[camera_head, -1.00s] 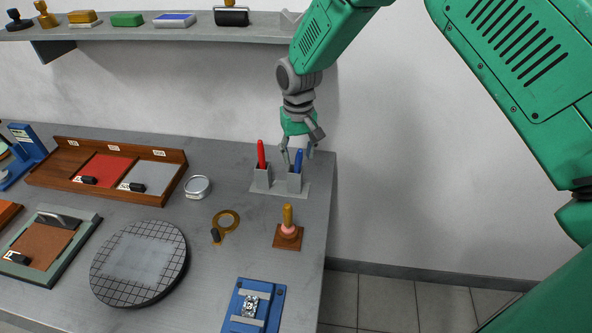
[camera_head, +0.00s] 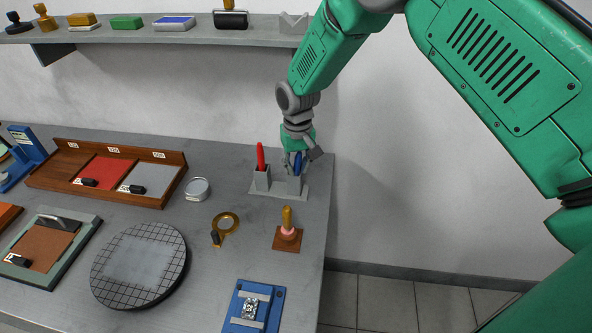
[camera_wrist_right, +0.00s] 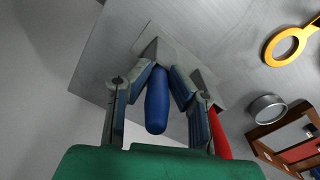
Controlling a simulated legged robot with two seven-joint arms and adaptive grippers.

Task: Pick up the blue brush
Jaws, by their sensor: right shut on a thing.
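The blue brush (camera_head: 297,163) stands upright in the right slot of a grey two-slot holder (camera_head: 262,181) near the table's right edge. My right gripper (camera_head: 294,164) comes down from above and is shut on the brush's handle. In the right wrist view the blue handle (camera_wrist_right: 157,100) lies between the two fingers (camera_wrist_right: 157,82), and its lower part is still inside the holder (camera_wrist_right: 150,48). The brush's lower end is hidden in the slot. My left gripper is not in view.
A red tool (camera_head: 261,157) stands in the holder's left slot, close beside my gripper. A plunger-like tool on a wooden base (camera_head: 288,235), a brass magnifier (camera_head: 226,223) and a round tin (camera_head: 197,189) stand nearby. A shelf (camera_head: 150,37) runs along the wall behind.

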